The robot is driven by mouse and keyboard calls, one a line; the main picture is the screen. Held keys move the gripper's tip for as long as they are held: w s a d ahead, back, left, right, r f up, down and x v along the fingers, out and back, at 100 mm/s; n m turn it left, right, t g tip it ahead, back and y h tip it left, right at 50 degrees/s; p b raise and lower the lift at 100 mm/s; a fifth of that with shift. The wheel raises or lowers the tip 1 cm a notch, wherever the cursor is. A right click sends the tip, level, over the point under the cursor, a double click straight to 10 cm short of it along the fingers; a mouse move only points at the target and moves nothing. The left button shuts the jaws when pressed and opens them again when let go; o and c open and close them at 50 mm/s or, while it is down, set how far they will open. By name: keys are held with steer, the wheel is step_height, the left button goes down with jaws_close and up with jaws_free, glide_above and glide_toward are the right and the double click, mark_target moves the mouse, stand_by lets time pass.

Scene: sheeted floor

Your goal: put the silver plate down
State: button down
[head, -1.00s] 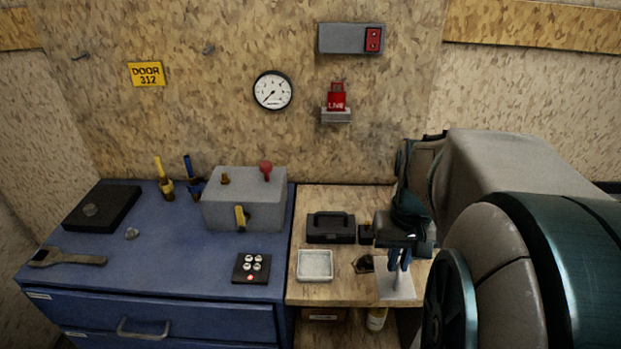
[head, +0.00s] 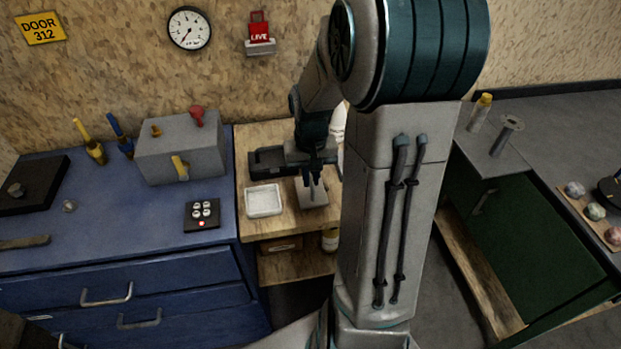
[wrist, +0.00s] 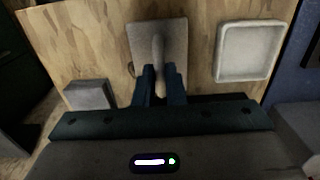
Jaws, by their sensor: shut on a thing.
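The silver plate is a thin, pale grey square with a rod-like handle standing on its face. It shows in the head view (head: 313,197) on the right of the wooden bench top, and in the wrist view (wrist: 174,32) at the upper middle. My gripper (head: 314,180) is shut on its handle, and both fingers (wrist: 160,82) press against the handle in the wrist view. The plate lies close over the wood and looks level. I cannot tell whether it touches the bench. My gripper hides part of the plate.
A white square tray (head: 264,201) sits beside the plate, with a narrow gap of bare wood between. A black toolbox (head: 271,161) stands behind it. A grey box (wrist: 88,95) is at left in the wrist view. A blue cabinet (head: 110,215) adjoins the bench (head: 270,226).

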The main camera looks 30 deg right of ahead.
steer(key=shift+f, duration=0.85)
steer(key=shift+f, duration=0.2)
steer(key=c, duration=1.5)
jaws_free()
steer(key=shift+r, duration=0.1)
